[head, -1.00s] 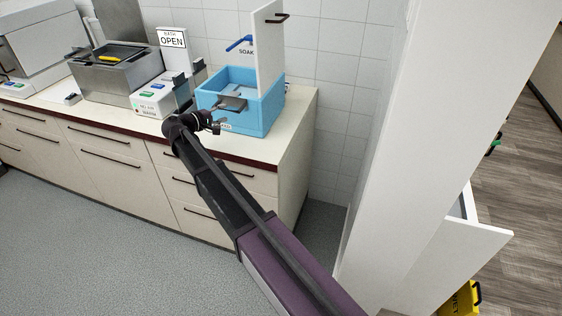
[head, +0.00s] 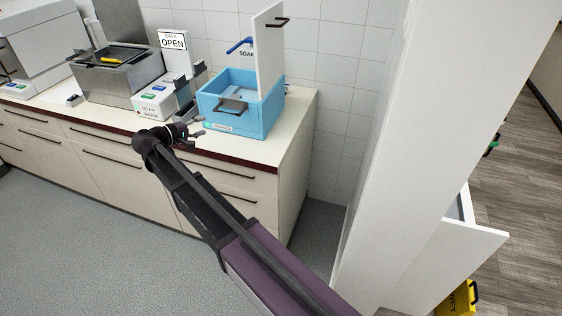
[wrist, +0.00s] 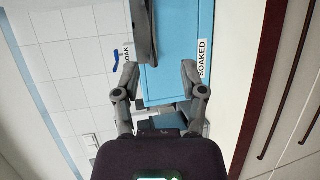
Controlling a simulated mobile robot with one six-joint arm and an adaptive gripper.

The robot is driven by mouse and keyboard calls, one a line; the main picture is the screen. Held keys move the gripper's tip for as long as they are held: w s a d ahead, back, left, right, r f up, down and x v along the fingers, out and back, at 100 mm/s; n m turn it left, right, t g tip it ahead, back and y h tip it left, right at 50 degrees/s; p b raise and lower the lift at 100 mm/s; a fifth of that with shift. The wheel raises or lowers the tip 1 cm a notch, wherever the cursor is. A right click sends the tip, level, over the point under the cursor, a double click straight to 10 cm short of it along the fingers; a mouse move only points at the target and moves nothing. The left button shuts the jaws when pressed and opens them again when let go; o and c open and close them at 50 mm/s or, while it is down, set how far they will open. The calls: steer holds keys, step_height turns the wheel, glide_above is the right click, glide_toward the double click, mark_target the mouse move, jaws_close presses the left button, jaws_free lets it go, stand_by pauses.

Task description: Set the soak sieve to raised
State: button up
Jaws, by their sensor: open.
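The soak station is a light blue tub (head: 250,118) near the counter's right end, with a white upright panel (head: 270,50) at its right side. The soak sieve's dark grey handle plate (head: 230,107) shows at the tub's front rim; I cannot tell the sieve's height inside. My gripper (head: 198,130) is open and empty, in front of the tub and apart from the handle. It also shows in the wrist view (wrist: 159,72).
A blue lever (head: 240,44) is on the wall above a "SOAK" sign. Left of the tub stand a white control box (head: 158,104), a "BATH OPEN" sign (head: 173,41) and a steel bath (head: 115,80). The counter front right of the tub is clear.

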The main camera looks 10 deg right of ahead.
steer(key=s+d+f+m+g+y+p, duration=0.2)
steer(key=s+d, duration=0.6)
steer(key=d, duration=0.4)
steer(key=s+d+f+m+g+y+p, duration=0.3)
steer(key=s+d, duration=0.5)
steer(key=d, duration=0.4)
steer(key=shift+f+g+y+p, duration=0.45)
steer(key=shift+g+y+p, duration=0.3)
steer(key=shift+g+y, duration=0.55)
steer(key=w+a+r+n+t+h+b, duration=0.2)
steer(key=w+a, duration=0.6)
steer(key=a, duration=0.4)
steer(key=w+a+r+n+t+h+b, duration=0.3)
steer(key=w+a, duration=0.5)
steer(key=a, duration=0.5)
step_height(320, 180, up, 2)
steer(key=t+h+b, duration=0.1)
steer(key=t+h, duration=0.1)
steer(key=t, duration=0.1)
steer(key=shift+w+a+h, duration=0.15)
steer(key=shift+a+h, duration=0.1)
steer(key=shift+h, duration=0.15)
